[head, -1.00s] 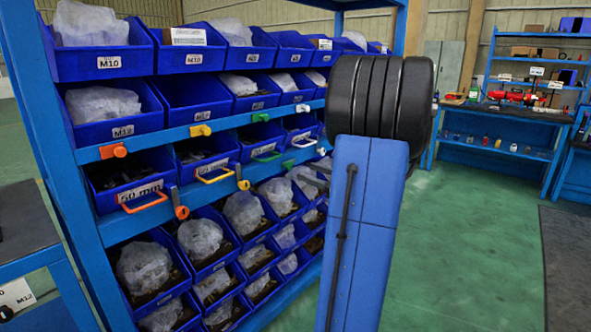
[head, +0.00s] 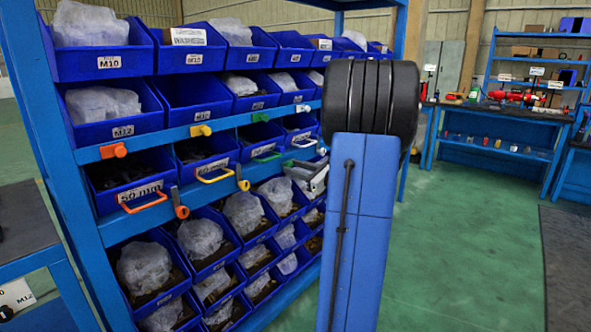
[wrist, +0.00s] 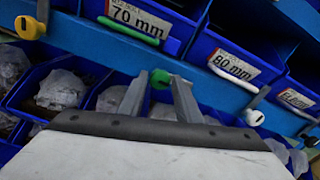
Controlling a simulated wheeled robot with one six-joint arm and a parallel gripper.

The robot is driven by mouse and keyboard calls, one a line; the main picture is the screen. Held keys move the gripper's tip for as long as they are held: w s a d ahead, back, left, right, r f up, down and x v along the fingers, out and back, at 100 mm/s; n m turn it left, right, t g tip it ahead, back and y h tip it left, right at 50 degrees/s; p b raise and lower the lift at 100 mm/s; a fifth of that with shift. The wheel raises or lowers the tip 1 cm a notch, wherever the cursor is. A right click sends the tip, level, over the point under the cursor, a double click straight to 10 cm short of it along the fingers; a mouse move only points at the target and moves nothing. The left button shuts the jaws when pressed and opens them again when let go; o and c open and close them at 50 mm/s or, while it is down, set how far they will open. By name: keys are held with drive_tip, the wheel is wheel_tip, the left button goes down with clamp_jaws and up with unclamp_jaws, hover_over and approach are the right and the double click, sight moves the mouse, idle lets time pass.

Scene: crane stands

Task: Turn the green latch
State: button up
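The green latch (wrist: 160,76) is on the blue rail below the 70 mm bin with the green handle (wrist: 138,30) in the wrist view. My gripper (wrist: 160,85) is open, with one grey finger on each side of the green latch. I cannot tell whether the fingers touch it. In the head view my gripper (head: 295,166) reaches the rail from the right and mostly hides this latch. The green-handled bin also shows there, its handle (head: 267,156) above and left of the gripper.
An orange latch (head: 181,208) and a yellow latch (head: 242,181) sit left along the same rail. A white latch (wrist: 253,116) is to the right. Bins with wrapped parts (wrist: 62,90) lie below the rail. Green floor is open right of the rack.

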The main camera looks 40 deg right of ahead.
drive_tip(key=c, duration=0.6)
drive_tip(key=shift+o, duration=0.2)
drive_tip(key=shift+n, duration=0.4)
drive_tip(key=n, duration=1.6)
drive_tip(key=shift+f+n, duration=0.15)
drive_tip(key=shift+n, duration=0.15)
drive_tip(key=shift+a, duration=0.1)
drive_tip(key=o, duration=1)
